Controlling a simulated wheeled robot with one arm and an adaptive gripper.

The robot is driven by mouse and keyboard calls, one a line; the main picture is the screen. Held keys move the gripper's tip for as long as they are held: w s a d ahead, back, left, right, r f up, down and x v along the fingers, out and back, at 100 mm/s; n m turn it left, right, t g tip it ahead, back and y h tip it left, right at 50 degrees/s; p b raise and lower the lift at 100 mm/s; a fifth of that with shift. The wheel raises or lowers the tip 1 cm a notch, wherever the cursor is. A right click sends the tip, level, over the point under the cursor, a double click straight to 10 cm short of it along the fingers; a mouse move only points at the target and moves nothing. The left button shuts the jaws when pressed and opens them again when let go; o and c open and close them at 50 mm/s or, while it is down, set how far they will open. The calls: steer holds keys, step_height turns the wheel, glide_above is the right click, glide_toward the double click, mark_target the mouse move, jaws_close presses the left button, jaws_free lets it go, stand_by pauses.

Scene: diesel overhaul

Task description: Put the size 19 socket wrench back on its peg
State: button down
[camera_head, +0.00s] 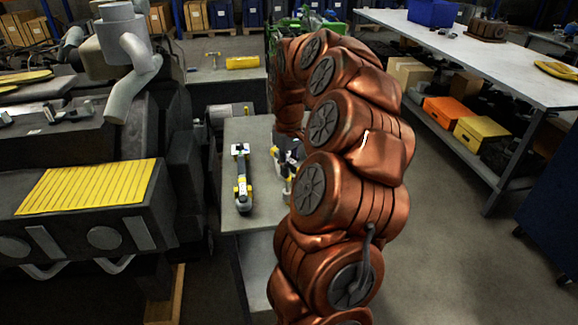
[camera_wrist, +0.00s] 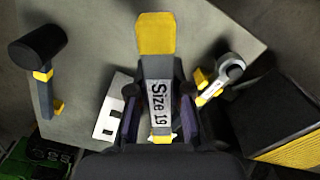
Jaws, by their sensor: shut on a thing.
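The size 19 socket wrench (camera_wrist: 157,70) is between the fingers of my gripper (camera_wrist: 158,122) in the wrist view. Its white label reads "Size 19" and its outer end is yellow. The gripper is shut on it. The wrench's lower part is hidden by the gripper. A white plate with dark holes (camera_wrist: 108,122) shows just left of the gripper; I cannot tell whether it carries the peg. No empty peg is clearly visible.
A grey bench (camera_head: 250,130) carries a long yellow-and-dark tool (camera_head: 242,182) and partly hidden tools (camera_head: 284,165). The engine (camera_head: 80,215) stands left.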

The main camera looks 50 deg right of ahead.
steer(key=shift+f+b, duration=0.55)
steer(key=shift+f, duration=0.4)
steer(key=c, duration=1)
jaws_free()
steer(key=o, duration=0.6)
steer(key=shift+c, duration=0.2)
steer(key=shift+r, duration=0.15)
steer(key=shift+r+p, duration=1.4)
steer(key=shift+r, duration=3)
